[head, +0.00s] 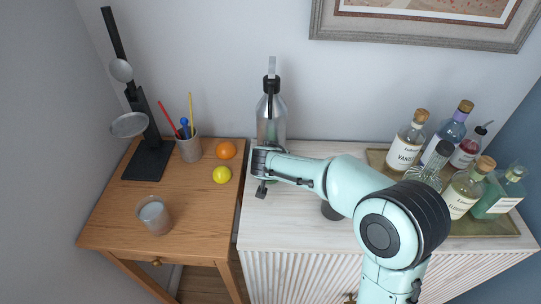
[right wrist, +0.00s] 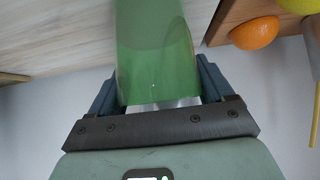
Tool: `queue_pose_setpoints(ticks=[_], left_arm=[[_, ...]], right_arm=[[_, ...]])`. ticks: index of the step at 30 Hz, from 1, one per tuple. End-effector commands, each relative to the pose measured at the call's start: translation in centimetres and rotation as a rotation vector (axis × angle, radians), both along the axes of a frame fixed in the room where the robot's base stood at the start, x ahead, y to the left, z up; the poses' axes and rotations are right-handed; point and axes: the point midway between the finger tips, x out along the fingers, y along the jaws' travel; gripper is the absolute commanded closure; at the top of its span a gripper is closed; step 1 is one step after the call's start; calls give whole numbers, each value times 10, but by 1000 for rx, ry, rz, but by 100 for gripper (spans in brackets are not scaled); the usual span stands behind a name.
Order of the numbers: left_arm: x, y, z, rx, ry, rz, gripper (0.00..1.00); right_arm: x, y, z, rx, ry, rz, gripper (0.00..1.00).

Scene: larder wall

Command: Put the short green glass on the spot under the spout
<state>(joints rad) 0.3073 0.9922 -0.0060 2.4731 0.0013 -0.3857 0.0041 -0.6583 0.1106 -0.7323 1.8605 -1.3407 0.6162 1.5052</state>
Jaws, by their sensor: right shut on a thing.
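The green glass (right wrist: 155,60) fills the middle of the right wrist view, between the two dark fingers of my right gripper (right wrist: 157,100), which is shut on it. A spot under a spout cannot be made out clearly. My left gripper is not in view.
A tray (head: 482,224) of several bottles stands on the right of the white cabinet (head: 290,232). The wooden table (head: 110,222) at left bears a black stand (head: 150,150), a pencil cup (head: 189,150), an orange (head: 226,150), a lemon (head: 222,174) and a tumbler (head: 154,214).

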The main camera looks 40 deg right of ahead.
Motion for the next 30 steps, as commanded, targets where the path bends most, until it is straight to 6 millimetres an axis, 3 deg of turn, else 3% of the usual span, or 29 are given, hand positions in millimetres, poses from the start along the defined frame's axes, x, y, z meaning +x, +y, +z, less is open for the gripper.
queue_pose_setpoints(ticks=[12,13,14,23,30], left_arm=[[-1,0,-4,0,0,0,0],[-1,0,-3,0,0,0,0],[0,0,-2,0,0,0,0],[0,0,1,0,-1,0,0],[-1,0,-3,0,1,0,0]], right_arm=[[1,-1,-3,1,-3,0,70],[1,-1,-3,1,-1,0,10],[1,-1,-2,1,-1,0,0],[1,-1,0,1,-1,0,0],[-17,16,23,5,-6,4,0]])
